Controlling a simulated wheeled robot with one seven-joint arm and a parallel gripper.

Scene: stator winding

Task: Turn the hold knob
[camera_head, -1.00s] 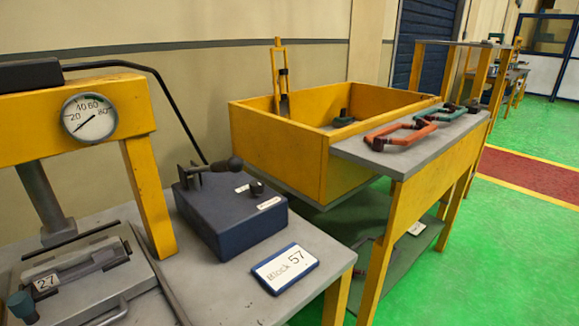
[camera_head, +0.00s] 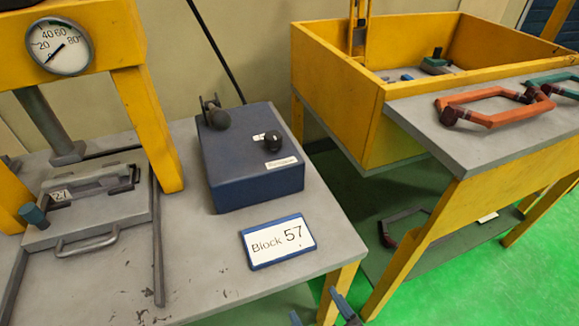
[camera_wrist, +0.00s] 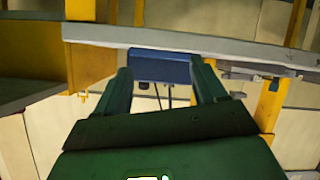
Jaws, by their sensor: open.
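A dark blue box (camera_head: 248,180) sits on the grey bench top (camera_head: 205,250). On its top are a small round black knob (camera_head: 272,141) at the right and a lever with a dark ball end (camera_head: 217,118) at the left. Small white labels lie beside and below the knob; I cannot read them. My gripper (camera_head: 320,313) shows only its fingertips at the bottom edge, apart from the box. In the wrist view my gripper (camera_wrist: 164,80) is open and empty, with the blue box (camera_wrist: 160,68) farther off between its fingers. The knob is not clear there.
A yellow press frame with a gauge (camera_head: 60,46) stands at left, over a grey clamp plate (camera_head: 90,205). A yellow bin (camera_head: 340,100) and a side table (camera_head: 470,140) with orange handles (camera_head: 490,105) are at right.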

